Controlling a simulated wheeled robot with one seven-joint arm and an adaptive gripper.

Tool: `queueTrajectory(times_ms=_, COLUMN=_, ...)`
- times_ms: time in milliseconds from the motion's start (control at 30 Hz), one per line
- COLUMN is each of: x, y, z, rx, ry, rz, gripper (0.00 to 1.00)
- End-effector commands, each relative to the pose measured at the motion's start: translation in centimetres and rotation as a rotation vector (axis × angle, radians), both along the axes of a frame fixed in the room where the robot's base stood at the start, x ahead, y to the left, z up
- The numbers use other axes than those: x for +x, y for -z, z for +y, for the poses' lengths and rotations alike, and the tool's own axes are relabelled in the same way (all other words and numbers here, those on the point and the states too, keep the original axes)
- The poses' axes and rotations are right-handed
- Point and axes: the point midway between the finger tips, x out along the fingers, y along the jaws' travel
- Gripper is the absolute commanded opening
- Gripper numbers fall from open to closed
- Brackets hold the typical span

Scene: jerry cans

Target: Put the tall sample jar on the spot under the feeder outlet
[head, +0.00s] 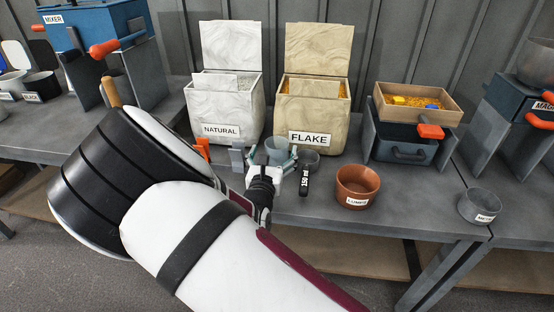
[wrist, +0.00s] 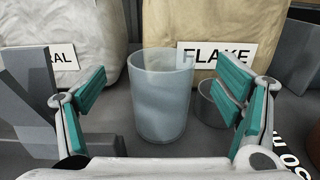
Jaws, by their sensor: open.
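A tall, translucent blue-grey jar (wrist: 160,100) stands upright on the grey bench in the middle of the wrist view. In the head view it (head: 276,149) shows just beyond my gripper, in front of the two bins. My gripper (wrist: 168,88) is open and empty, with one teal finger on each side of the jar and gaps left and right. I cannot tell how deep the jar is between the fingers. In the head view my gripper (head: 272,163) is low over the bench. I cannot make out a feeder outlet for certain.
Bins labelled NATURAL (head: 224,112) and FLAKE (head: 312,118) stand behind. A grey cup (wrist: 216,104) is close right of the jar, near a scoop marked 150 ml (head: 304,182). A grey bracket (wrist: 22,105) is at left. The LUMPS pot (head: 357,187) stands farther right.

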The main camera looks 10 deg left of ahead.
Motion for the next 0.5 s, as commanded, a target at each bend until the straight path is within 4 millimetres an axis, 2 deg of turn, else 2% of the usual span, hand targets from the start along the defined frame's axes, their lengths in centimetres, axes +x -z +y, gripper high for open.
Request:
queueTrajectory(times_ms=233, x=3.5, y=-0.1, z=-0.4, rx=0.001, ry=0.001, rz=-0.001, gripper=0.84)
queueTrajectory(times_ms=500, x=4.3, y=-0.3, z=-0.4, rx=0.001, ry=0.001, rz=0.000, gripper=0.84)
